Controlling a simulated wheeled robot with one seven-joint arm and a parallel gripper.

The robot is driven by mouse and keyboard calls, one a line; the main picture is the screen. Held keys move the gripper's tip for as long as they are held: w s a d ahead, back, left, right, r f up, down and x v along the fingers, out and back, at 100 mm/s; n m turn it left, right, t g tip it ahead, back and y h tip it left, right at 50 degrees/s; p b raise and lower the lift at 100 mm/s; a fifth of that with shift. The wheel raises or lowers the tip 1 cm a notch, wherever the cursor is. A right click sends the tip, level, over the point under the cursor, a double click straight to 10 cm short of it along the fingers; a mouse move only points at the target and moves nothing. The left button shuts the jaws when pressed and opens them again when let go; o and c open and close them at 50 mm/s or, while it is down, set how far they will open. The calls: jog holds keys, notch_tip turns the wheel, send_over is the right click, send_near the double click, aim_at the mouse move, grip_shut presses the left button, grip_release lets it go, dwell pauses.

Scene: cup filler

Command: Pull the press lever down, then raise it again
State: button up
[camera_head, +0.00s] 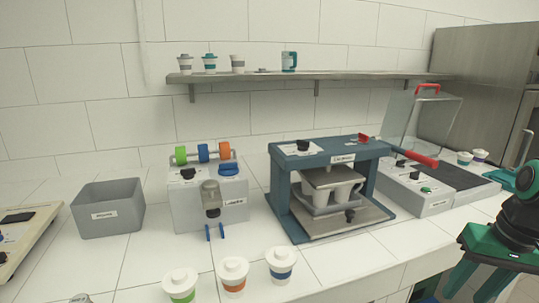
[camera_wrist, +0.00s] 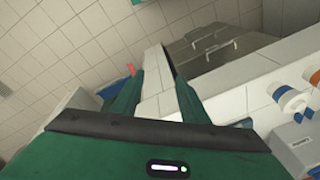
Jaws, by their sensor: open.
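The press (camera_head: 330,158) is a blue-framed machine at the middle right of the counter in the head view. Its lever has a red handle (camera_head: 421,158) that sticks out to the right, tilted slightly down. White cups (camera_head: 343,192) stand in a holder under its press plate. My gripper is at the lower right of the head view, apart from the handle, with its fingers partly cut off by the frame. In the wrist view my gripper (camera_wrist: 158,82) is open, with nothing between its fingers. A small red piece (camera_wrist: 131,69) shows beside the left finger; I cannot tell whether it is the handle.
Right of the press stands a grey unit (camera_head: 420,190) with a clear raised cover (camera_head: 425,118). Left are a dispenser (camera_head: 208,200) and a grey bin (camera_head: 107,208). Several lidded cups, one orange-banded (camera_head: 233,276), stand in front. A shelf (camera_head: 310,76) hangs behind.

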jog(key=s+a+f+m+g, duration=0.1)
jog(key=s+a+m+g, duration=0.1)
jog(key=s, duration=0.4)
jog(key=w+d+f+n+t, duration=0.15)
jog(key=w+n+t, duration=0.3)
jog(key=w, duration=1.15)
jog(key=n+t+y, duration=0.2)
jog(key=t+y, duration=0.1)
jog(key=t, duration=1)
send_near(418, 157)
jog(key=shift+s+d+f, duration=0.35)
jog(key=shift+s+f, duration=0.3)
jog(key=shift+w+d+r, duration=0.1)
jog(key=shift+w+d, duration=0.1)
jog(key=shift+w, duration=0.6)
jog(key=x, duration=1.1)
jog(key=shift+r, duration=0.2)
jog(key=shift+s, duration=0.1)
jog(key=shift+d, duration=0.1)
grip_shut()
